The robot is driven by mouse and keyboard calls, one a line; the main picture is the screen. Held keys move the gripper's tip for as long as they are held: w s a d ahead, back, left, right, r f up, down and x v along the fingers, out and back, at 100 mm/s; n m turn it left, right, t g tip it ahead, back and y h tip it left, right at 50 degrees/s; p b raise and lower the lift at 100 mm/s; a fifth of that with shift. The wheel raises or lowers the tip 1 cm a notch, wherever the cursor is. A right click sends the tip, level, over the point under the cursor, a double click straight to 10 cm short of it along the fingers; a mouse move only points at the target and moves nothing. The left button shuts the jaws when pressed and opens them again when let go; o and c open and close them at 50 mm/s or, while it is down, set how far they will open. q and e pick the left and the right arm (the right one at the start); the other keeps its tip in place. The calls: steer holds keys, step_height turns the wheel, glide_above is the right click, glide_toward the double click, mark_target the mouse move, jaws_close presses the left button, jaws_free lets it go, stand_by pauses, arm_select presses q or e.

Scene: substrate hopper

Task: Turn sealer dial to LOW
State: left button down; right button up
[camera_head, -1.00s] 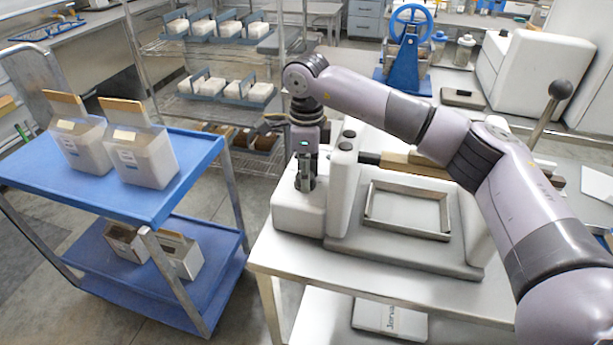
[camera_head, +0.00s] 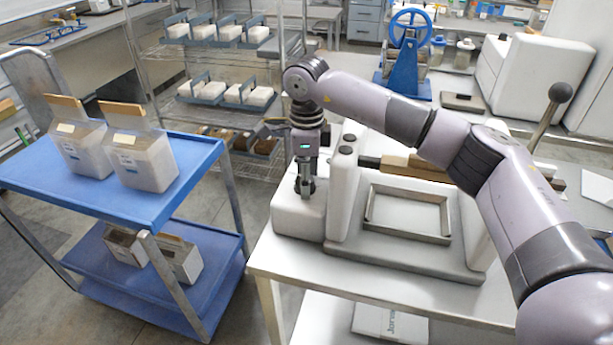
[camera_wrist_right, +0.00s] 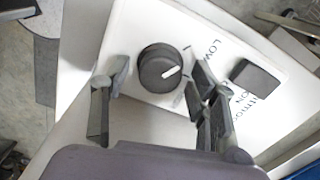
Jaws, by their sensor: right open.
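The sealer (camera_head: 297,213) is a white machine on the steel table, with a flat tray section to its right. In the right wrist view, its dark round dial (camera_wrist_right: 163,68) sits on a white panel. The dial's white mark points to the upper right, toward the side with the printed "LOW" (camera_wrist_right: 212,48); exact alignment is unclear. My right gripper (camera_wrist_right: 158,82) is open, its fingers on either side of the dial; I cannot tell whether they touch it. In the head view my right gripper (camera_head: 305,188) points down over the sealer's left end and hides the dial. My left gripper is out of view.
A dark square button (camera_wrist_right: 256,78) sits right of the dial. A rectangular metal frame (camera_head: 408,212) lies on the sealer bed. A blue cart (camera_head: 190,185) with white bags stands left, across a floor gap. A ball-topped lever (camera_head: 548,115) rises at the right.

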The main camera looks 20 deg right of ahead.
steer(key=shift+r, duration=0.1)
step_height(320, 180, up, 12)
stand_by(0.5)
steer(key=shift+f, duration=0.25)
